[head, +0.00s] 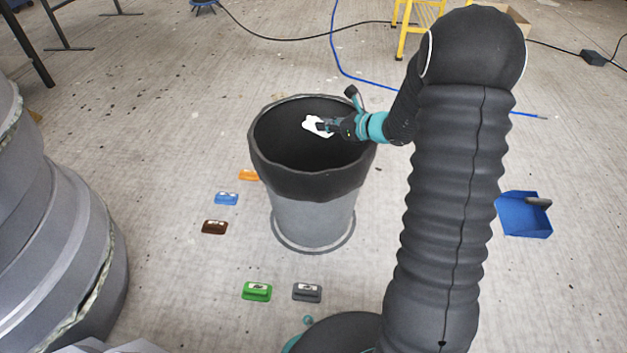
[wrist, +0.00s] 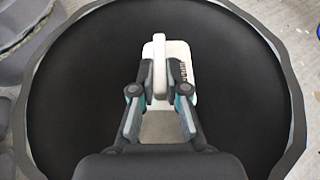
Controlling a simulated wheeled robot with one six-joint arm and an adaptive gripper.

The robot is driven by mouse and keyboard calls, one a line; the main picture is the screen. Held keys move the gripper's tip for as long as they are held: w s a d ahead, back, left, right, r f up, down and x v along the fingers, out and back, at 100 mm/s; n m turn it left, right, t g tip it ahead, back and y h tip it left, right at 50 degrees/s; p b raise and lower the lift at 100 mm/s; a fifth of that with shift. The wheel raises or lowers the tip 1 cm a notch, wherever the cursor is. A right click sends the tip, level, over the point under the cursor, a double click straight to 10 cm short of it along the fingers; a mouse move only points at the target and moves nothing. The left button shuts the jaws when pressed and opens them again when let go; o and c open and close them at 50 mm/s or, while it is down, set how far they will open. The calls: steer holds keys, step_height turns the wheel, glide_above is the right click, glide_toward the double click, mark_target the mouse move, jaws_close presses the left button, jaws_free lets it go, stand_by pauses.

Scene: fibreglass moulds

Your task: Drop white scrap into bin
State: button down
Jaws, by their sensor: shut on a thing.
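The white scrap (head: 316,127) is a small pale piece with a raised grip, and it also shows in the wrist view (wrist: 182,64). My gripper (head: 325,126) is shut on its raised grip; in the wrist view the fingers (wrist: 159,100) close from both sides. The bin (head: 312,190) is a grey bucket with a black liner folded over its rim, standing on the floor. In the wrist view its dark inside (wrist: 85,75) surrounds the scrap and gripper. The scrap is over the bin's mouth; its exact height relative to the rim is hard to tell.
Orange (head: 249,175), blue (head: 227,198), brown (head: 214,227), green (head: 257,291) and dark grey (head: 307,292) pieces lie on the floor around the bin. A blue dustpan (head: 524,215) lies right. Large grey moulds (head: 50,230) stand left. Yellow steps (head: 415,25) and cables are behind.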

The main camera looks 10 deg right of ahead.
steer(key=shift+f, duration=0.2)
steer(key=c, duration=1.1)
jaws_free()
steer(key=v, duration=1.2)
